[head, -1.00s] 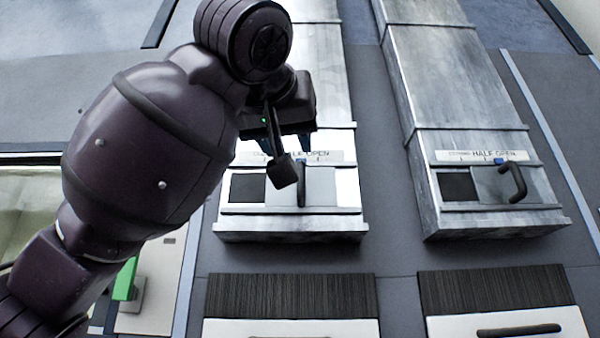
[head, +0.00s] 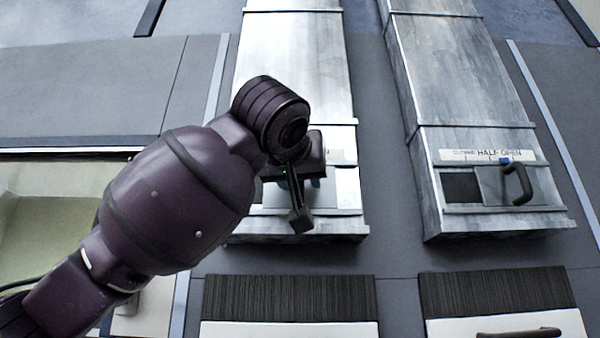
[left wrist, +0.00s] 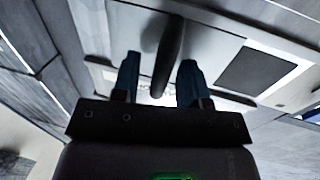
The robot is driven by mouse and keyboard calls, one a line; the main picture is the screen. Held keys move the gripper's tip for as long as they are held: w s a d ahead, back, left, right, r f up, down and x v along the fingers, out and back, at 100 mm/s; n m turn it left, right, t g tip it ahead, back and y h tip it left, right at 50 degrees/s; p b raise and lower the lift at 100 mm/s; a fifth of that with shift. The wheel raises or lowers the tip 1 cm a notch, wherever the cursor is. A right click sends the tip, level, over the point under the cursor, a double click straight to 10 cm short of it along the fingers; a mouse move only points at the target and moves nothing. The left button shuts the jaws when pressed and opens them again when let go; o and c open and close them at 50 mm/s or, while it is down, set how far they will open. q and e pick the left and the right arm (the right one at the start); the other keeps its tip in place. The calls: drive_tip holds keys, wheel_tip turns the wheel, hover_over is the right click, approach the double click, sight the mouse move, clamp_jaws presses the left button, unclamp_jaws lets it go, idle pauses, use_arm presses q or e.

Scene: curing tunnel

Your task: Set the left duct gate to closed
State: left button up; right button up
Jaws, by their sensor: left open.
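The left duct (head: 295,85) is a grey metal chute with the left duct gate (head: 343,190) near its lower end. My left gripper (head: 297,186) is in front of this gate and hides its handle, dark opening and most of its label in the head view. In the left wrist view, the gate's dark bar handle (left wrist: 170,52) stands between the two blue fingers of the open gripper (left wrist: 159,64). I cannot tell whether a finger touches it. The gate's dark opening (left wrist: 256,72) shows uncovered beside its pale plate. My right gripper is not in view.
The right duct (head: 455,80) stands alongside, its gate handle (head: 519,184) under a label reading HALF OPEN with a blue marker (head: 504,160). Below are dark bristle curtains (head: 290,297) over white panels. A pale recess (head: 50,215) is at left.

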sight(264, 185)
use_arm(q)
clamp_jaws()
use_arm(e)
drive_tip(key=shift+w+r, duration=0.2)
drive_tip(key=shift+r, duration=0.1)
use_arm(q)
drive_tip(key=a+b, duration=0.3)
drive_tip(key=a, duration=0.4)
drive_tip(key=shift+f, duration=0.1)
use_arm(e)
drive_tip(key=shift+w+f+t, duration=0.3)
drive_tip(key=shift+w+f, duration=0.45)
